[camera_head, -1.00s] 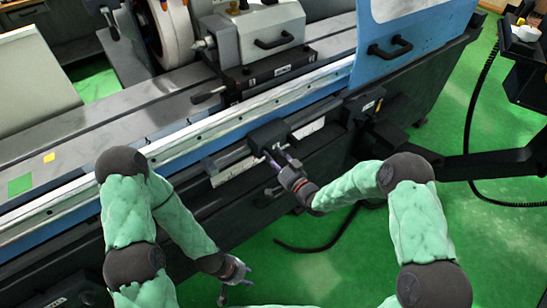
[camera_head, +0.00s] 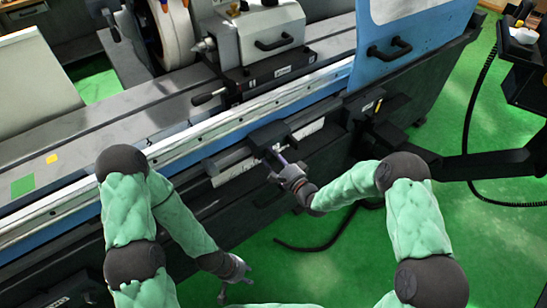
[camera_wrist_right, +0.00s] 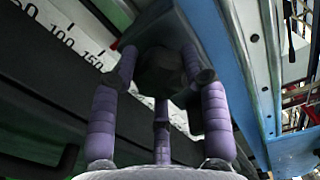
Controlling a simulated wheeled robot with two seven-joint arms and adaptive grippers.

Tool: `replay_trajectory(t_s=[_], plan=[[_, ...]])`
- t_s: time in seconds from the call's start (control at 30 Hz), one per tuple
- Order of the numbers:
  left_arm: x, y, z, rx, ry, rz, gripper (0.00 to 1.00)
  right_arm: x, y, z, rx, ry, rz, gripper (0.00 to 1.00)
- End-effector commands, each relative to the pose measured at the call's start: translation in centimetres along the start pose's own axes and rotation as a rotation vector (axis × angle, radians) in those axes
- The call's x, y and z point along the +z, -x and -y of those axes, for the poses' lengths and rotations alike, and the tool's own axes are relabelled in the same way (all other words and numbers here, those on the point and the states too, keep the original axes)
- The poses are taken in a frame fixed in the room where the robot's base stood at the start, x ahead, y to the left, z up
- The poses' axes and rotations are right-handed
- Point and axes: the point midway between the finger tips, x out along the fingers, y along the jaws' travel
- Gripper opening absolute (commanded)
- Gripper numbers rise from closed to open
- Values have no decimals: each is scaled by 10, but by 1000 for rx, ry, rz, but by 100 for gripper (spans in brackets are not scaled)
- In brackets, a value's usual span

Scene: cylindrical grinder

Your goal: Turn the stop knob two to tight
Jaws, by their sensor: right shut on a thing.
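The dark stop knob (camera_wrist_right: 160,72) sits between the purple fingers of my right gripper (camera_wrist_right: 160,85) in the right wrist view. The fingers close in on it from both sides, with a third finger in the middle below it. In the head view my right gripper (camera_head: 279,157) reaches up to the underside of the black stop block (camera_head: 268,135) on the scale rail, and the knob is hidden there. My left gripper (camera_head: 235,282) hangs low over the green floor, empty, with its fingers spread.
A white scale (camera_head: 232,172) with black numbers runs along the front of the grinder; it also shows in the right wrist view (camera_wrist_right: 75,38). Green floor (camera_head: 300,270) lies open below.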

Motion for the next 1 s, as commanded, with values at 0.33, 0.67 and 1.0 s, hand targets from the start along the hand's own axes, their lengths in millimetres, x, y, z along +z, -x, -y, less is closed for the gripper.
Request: replay_trajectory(t_s=[0.33, 0.67, 1.0], plan=[[0, 3, -1, 0, 0, 0, 40, 2, 1, -2, 5, -132, 2, 13], [0, 3, -1, 0, 0, 0, 40, 2, 1, -2, 4, -154, 2, 13], [0, 3, -1, 0, 0, 0, 40, 1, 1, -2, 4, -152, 2, 70]])
